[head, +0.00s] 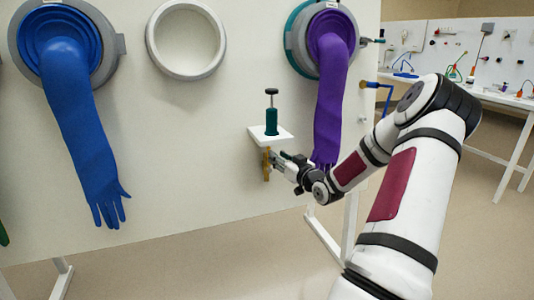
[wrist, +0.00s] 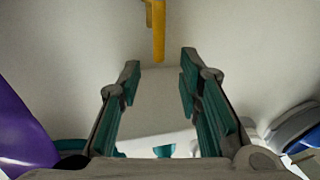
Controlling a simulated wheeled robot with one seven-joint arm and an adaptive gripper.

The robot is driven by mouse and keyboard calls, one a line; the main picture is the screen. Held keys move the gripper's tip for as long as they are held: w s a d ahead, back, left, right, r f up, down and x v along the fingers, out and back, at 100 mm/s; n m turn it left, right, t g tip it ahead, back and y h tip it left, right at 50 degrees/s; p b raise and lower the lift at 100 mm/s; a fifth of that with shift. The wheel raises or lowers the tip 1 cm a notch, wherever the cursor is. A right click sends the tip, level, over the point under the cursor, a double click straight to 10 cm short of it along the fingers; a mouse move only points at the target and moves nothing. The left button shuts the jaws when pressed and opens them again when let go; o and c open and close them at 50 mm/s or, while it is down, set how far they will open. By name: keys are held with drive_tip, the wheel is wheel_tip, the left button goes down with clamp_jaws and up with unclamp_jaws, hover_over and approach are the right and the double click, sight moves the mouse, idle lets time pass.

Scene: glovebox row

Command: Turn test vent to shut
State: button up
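I cannot tell for certain which part is the test vent. A brass-yellow bar (head: 266,163) stands upright below a small white shelf (head: 284,135) on the pale panel. A teal cylinder with a black T-shaped top (head: 271,115) stands on that shelf. My gripper (head: 277,158) is close beside the yellow bar, under the shelf. In the wrist view my gripper (wrist: 160,72) is open and empty. The yellow bar (wrist: 158,30) shows ahead of the gap between its fingers, seemingly not between them. Contact is not visible.
A purple glove (head: 331,95) hangs just right of the shelf, close to my arm. A blue glove (head: 80,130) hangs at left, with an empty round port (head: 186,40) between. A blue-handled brass fitting (head: 374,85) is at the panel's right edge. Benches (head: 510,97) stand behind.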

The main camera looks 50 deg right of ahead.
drive_tip(key=b+x, duration=0.1)
drive_tip(key=x, duration=0.6)
drive_tip(key=shift+w+d+f, duration=0.1)
drive_tip(key=shift+w+d, duration=0.05)
clamp_jaws()
